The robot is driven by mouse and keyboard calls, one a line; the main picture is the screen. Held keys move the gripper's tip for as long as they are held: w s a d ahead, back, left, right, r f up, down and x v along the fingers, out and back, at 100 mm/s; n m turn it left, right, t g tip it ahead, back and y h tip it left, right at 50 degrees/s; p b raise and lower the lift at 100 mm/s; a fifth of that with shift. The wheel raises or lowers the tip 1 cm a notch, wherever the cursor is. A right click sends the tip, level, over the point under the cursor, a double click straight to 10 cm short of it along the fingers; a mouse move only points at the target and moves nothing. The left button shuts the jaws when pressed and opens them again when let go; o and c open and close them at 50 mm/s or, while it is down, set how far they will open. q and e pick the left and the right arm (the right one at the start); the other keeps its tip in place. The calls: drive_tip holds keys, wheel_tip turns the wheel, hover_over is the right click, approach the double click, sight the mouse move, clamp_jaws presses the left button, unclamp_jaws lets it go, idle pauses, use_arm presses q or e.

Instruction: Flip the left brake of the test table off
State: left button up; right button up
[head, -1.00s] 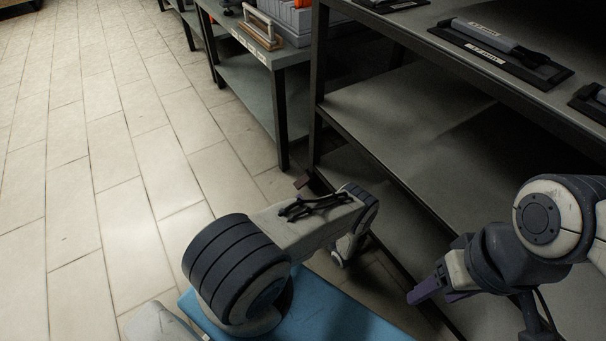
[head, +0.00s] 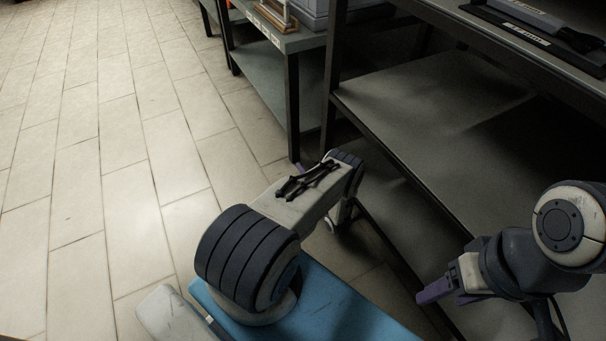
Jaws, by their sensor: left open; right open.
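No brake can be made out in the head view, and I cannot tell which piece of furniture is the test table. A grey-topped table (head: 309,40) with dark legs stands at the top middle. My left arm reaches toward its near leg, and its forearm hides most of my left gripper (head: 298,169). Only a small purple tip shows beside the foot of that leg; whether it touches is unclear. My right gripper (head: 450,293), with purple fingers, is open and empty in front of the dark shelf rack.
A dark-framed shelf rack (head: 425,105) fills the right side, its near post close to my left arm. A black tray with a grey device (head: 540,25) lies on its upper shelf. The tiled floor (head: 110,160) on the left is clear.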

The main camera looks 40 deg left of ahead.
use_arm(q)
drive_tip(key=shift+a, duration=0.1)
clamp_jaws()
drive_tip(key=shift+r, duration=0.15)
drive_tip(key=m, duration=0.1)
drive_tip(key=r+m, duration=0.1)
drive_tip(key=m, duration=0.2)
drive_tip(key=shift+s+a+r, duration=0.1)
drive_tip(key=shift+s+r, duration=0.1)
drive_tip(key=shift+r, duration=0.05)
drive_tip(key=shift+w+r+m, duration=0.1)
drive_tip(key=shift+r+m, duration=0.4)
drive_tip(key=shift+m, duration=0.7)
drive_tip(key=shift+w+r+m, duration=0.1)
drive_tip(key=shift+r+m, duration=0.4)
drive_tip(key=shift+m, duration=0.7)
unclamp_jaws()
